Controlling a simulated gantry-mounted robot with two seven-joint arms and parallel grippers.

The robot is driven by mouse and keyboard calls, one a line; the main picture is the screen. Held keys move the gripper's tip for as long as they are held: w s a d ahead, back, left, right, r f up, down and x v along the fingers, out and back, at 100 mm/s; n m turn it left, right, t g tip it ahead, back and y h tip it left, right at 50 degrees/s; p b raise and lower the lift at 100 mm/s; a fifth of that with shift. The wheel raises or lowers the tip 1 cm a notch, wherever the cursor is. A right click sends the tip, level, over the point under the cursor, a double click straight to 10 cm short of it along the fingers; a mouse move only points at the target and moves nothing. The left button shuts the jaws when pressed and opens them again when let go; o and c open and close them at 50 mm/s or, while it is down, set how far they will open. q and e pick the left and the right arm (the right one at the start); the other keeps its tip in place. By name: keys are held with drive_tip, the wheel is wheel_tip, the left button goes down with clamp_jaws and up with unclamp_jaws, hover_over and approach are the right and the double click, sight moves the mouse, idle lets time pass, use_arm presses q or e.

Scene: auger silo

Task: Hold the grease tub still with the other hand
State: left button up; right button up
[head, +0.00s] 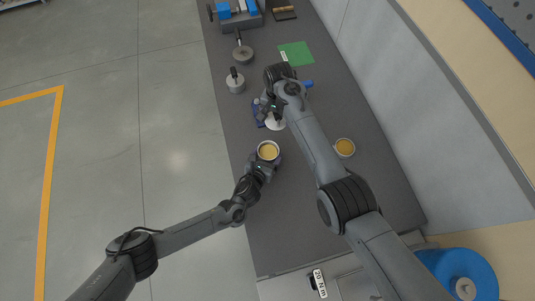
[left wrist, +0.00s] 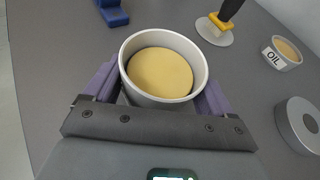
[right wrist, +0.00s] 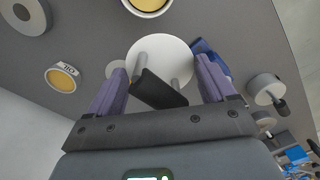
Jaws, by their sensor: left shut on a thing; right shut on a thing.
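The grease tub (head: 268,150) is a round metal cup with yellow grease, upright at the bench's left side. In the left wrist view the tub (left wrist: 160,72) sits between the purple fingers of my left gripper (left wrist: 158,85), shut on its sides. My right gripper (right wrist: 160,85) is shut on the black bar handle of a white disc (right wrist: 172,46), which hangs on two posts below the bar. In the head view the white disc (head: 276,124) is beyond the tub and apart from it. The tub also shows at the right wrist view's top edge (right wrist: 147,4).
An oil tin (head: 344,147) stands right of my right forearm. A blue block (left wrist: 113,14) and a small disc with a black handle (left wrist: 213,33) lie beyond the tub. Grey weights (head: 235,83), a green sheet (head: 295,54) and a vise (head: 238,13) are farther back.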

use_arm(q)
drive_tip(key=shift+s+a+f, duration=0.1)
drive_tip(key=shift+f, duration=0.1)
drive_tip(key=o, duration=1.1)
drive_tip(key=shift+r, duration=0.1)
drive_tip(key=shift+s+r, duration=0.1)
drive_tip(key=v, duration=1.1)
drive_tip(key=shift+s+a+r, duration=0.1)
drive_tip(key=shift+s+a, duration=0.05)
drive_tip(key=shift+s, duration=0.2)
